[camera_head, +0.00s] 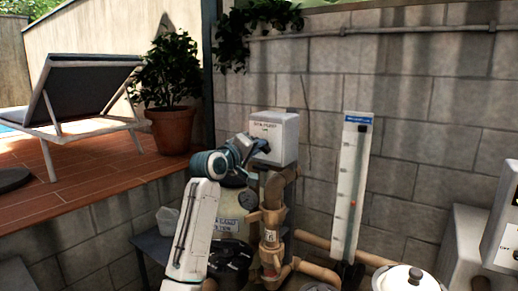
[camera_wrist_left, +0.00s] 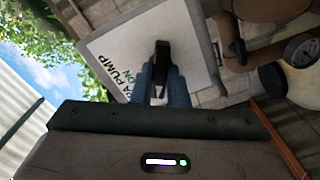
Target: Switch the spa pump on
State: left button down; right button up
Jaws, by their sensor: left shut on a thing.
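The spa pump switch box (camera_head: 283,131) is a pale box on the block wall side, with "SPA PUMP" lettering on its front. My left arm comes up from below, and my left gripper (camera_head: 261,147) is at the lower front of the box. In the left wrist view the box face (camera_wrist_left: 120,50) fills the upper middle, with "PUMP" and "ON" printed on it. There my left gripper (camera_wrist_left: 162,85) has its blue fingers shut on a black switch handle (camera_wrist_left: 162,52). The fingers hide part of the handle and some lettering. My right gripper is out of view.
Brown pipes with a valve (camera_head: 270,235) stand just below the box, beside a cream filter tank (camera_head: 232,203). A tall white gauge panel (camera_head: 350,185) is to the right. A potted plant (camera_head: 170,128) and lounger (camera_head: 85,90) are on the deck at left.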

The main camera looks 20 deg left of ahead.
pick_arm(q)
jog(key=shift+f+m+b, duration=0.1)
jog(key=shift+m+b, duration=1.2)
jog(key=shift+m, duration=5)
jog(key=c, duration=1.3)
grip_release()
jog(key=shift+v, duration=3.5)
